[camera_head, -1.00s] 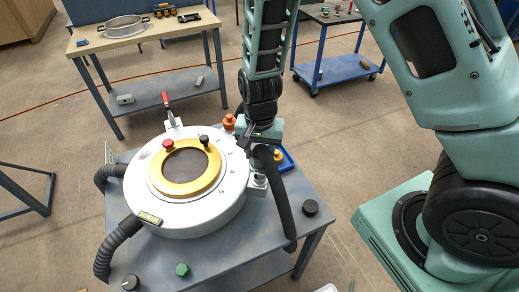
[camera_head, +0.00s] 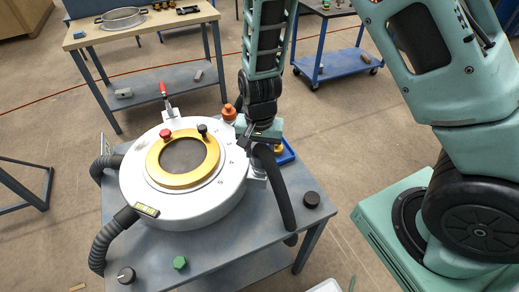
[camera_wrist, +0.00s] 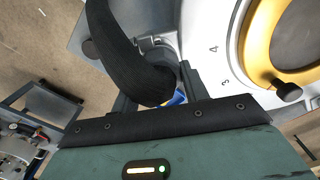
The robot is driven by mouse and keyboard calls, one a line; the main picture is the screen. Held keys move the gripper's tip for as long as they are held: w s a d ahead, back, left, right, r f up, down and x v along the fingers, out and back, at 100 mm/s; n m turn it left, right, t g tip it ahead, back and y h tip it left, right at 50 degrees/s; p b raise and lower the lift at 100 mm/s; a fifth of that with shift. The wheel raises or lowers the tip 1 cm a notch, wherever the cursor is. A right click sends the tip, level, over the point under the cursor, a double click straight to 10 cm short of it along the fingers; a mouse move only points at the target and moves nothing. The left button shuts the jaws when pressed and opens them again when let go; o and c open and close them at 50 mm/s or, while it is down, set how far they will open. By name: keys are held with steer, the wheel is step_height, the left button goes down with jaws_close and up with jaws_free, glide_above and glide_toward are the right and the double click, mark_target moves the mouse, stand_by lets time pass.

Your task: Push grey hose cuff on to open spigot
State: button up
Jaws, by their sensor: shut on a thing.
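In the wrist view the hose (camera_wrist: 118,45) runs down between the two fingers of my gripper (camera_wrist: 158,95). The gripper is shut on the hose's cuffed end. The cuff itself is mostly hidden by the fingers and the hose. The white round machine (camera_head: 190,207) with a gold ring stands just left of the gripper. A grey metal fitting (camera_wrist: 155,43) shows beside the hose, at the machine's side. I cannot tell whether the cuff touches a spigot.
A blue tray (camera_head: 287,155) lies right of the gripper. An orange knob (camera_head: 229,112) stands close to its left. A black knob (camera_head: 311,199) and a green knob (camera_head: 180,263) sit on the grey table (camera_head: 228,245). Two other hoses curve at the machine's left side.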

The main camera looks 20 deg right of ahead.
steer(key=shift+f+b, duration=0.75)
steer(key=shift+f, duration=0.35)
steer(key=o, duration=1)
steer(key=shift+o, duration=0.2)
steer(key=shift+r, duration=0.15)
step_height(320, 180, up, 17)
steer(key=shift+b, duration=0.35)
steer(key=shift+s+r, duration=0.1)
